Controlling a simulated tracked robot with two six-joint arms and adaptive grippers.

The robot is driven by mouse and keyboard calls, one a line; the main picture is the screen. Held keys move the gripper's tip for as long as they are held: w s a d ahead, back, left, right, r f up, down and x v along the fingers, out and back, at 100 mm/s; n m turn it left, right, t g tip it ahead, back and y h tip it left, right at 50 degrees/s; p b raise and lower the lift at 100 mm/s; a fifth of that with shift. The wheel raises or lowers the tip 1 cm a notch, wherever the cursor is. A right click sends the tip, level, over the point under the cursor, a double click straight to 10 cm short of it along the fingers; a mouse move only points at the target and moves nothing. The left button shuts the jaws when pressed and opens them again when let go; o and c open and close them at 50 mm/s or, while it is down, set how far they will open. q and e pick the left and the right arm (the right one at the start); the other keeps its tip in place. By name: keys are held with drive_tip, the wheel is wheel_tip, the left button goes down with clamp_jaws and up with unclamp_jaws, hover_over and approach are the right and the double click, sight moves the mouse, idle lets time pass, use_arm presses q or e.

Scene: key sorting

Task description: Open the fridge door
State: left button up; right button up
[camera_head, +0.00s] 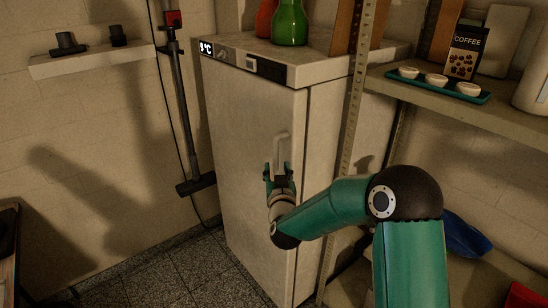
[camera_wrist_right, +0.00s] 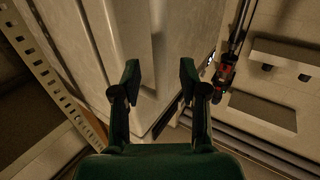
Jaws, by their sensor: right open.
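The fridge (camera_head: 250,120) is a pale upright cabinet with a "9°C" display on its top front edge. Its door looks closed in the head view. A pale vertical handle (camera_head: 282,145) is on the door near its right edge. My right gripper (camera_head: 279,170) is at the lower part of the handle, which it partly hides. In the wrist view the right gripper (camera_wrist_right: 160,75) is open, its two fingers apart in front of the fridge (camera_wrist_right: 180,40). I cannot tell whether a finger touches the handle. My left gripper is in neither view.
A green bottle (camera_head: 290,24) and a red one (camera_head: 265,18) stand on the fridge. A shelf (camera_head: 500,115) at the right holds a teal tray of cups and a coffee packet (camera_head: 465,52). A vacuum cleaner (camera_head: 184,100) hangs left of the fridge. The floor (camera_head: 190,270) before it shows free room.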

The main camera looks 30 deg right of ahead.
sight(276, 163)
drive_tip(key=p+x, duration=0.1)
drive_tip(key=x, duration=0.4)
